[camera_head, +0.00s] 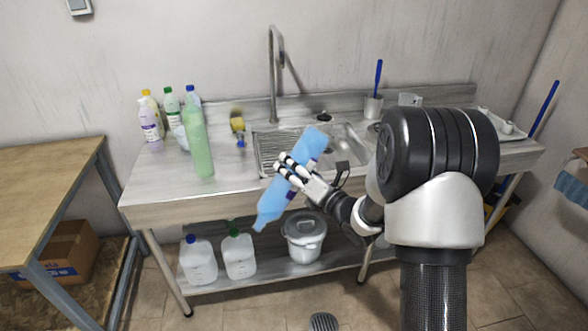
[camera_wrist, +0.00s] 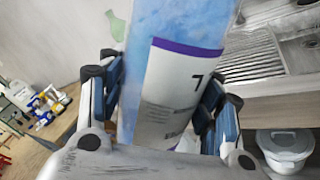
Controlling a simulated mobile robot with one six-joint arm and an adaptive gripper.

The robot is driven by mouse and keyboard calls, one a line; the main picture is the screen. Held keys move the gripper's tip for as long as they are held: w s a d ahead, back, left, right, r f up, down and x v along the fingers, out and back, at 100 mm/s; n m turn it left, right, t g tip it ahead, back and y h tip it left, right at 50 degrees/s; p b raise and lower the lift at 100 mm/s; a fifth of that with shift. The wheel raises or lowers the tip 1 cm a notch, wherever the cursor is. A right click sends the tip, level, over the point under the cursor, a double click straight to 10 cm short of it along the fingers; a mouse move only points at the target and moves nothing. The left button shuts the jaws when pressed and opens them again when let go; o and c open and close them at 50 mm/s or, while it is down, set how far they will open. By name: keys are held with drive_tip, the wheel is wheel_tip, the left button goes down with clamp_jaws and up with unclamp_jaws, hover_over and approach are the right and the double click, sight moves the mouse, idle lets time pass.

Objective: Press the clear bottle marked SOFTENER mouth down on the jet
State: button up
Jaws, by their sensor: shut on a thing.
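My gripper (camera_head: 291,172) is shut on a clear bottle of blue liquid (camera_head: 272,202), held tilted in front of the sink counter's front edge. Its narrower end points down and left, its wide end up and right. In the wrist view the bottle (camera_wrist: 183,50) sits between both fingers, with a white label bearing a purple band and a "7". The word SOFTENER is not readable. The sink basin (camera_head: 345,140) lies behind the bottle and is partly hidden. I cannot make out the jet for certain; a small dark fitting (camera_head: 324,117) is at the basin's back edge.
A tall green bottle (camera_head: 197,145) and several smaller bottles stand at the counter's left. A tall faucet (camera_head: 273,75) rises behind the sink. A cup with a blue brush (camera_head: 373,106) is at the back right. Jugs and a lidded bucket (camera_head: 304,240) are on the lower shelf.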

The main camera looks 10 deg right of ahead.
drive_tip(key=n, duration=0.8)
drive_tip(key=shift+n, duration=0.3)
drive_tip(key=shift+r, duration=0.1)
